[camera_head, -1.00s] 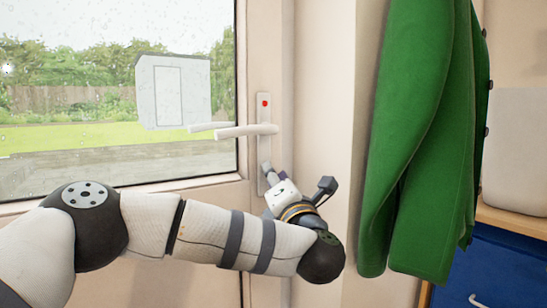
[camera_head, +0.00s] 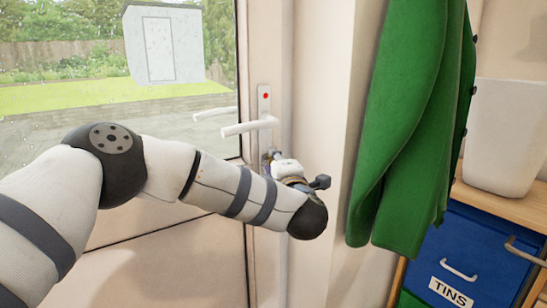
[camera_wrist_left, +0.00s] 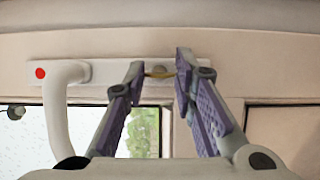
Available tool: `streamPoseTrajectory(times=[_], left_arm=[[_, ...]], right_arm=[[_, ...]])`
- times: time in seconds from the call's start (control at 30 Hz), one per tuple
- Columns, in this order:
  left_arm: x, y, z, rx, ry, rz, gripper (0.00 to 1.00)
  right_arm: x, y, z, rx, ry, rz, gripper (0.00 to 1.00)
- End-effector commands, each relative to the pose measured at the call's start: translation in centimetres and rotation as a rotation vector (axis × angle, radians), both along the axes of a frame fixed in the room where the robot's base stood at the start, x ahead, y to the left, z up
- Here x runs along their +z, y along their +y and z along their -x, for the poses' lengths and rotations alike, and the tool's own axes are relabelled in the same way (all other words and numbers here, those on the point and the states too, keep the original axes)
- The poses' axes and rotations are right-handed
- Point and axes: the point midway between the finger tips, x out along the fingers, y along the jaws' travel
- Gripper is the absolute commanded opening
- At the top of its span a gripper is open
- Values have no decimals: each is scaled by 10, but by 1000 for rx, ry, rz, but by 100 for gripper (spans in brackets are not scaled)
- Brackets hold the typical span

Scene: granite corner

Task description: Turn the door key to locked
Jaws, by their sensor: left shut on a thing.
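The white door plate (camera_head: 264,108) has a red dot near its top and a white lever handle (camera_head: 250,126) below the dot. My left gripper (camera_head: 268,158) is at the lower part of the plate, below the handle; the arm and wrist hide much of that area. In the left wrist view, the purple-padded fingers of my left gripper (camera_wrist_left: 160,70) are shut on a thin brass-coloured key (camera_wrist_left: 159,75) in front of the plate. The key's exact angle is hard to tell. The lever handle (camera_wrist_left: 60,110) and red dot are to its left there. My right gripper is not in view.
A green coat (camera_head: 412,130) hangs just right of the door frame. A blue drawer (camera_head: 485,250) labelled TINS and a white container (camera_head: 505,140) on a wooden top stand at the right. The door's glass pane (camera_head: 60,100) shows a garden and shed.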

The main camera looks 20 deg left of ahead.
Motion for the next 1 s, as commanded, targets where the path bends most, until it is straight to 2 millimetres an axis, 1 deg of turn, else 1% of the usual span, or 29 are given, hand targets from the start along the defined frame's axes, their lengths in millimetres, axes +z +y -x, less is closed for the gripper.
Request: streamPoseTrajectory(times=[0.03, 0.53, 0.57, 0.6, 0.63, 0.67, 0.9, 1.0], left_arm=[[3, 0, 0, -1, 2, -5, 0], [0, 0, 0, -1, 17, -14, 0], [0, 0, 0, -1, 17, -14, 27], [0, 0, 0, -1, 17, -14, 36], [0, 0, 0, -1, 17, -14, 43], [0, 0, 0, -1, 17, -14, 45], [0, 0, 0, -1, 17, -13, 45], [0, -4, 5, -2, 18, -14, 45]], right_arm=[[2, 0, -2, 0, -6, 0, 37], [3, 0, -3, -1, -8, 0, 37], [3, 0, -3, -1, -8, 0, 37], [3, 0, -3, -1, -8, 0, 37], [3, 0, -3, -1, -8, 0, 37], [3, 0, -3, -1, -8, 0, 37], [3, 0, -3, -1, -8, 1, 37], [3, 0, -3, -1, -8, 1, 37]])
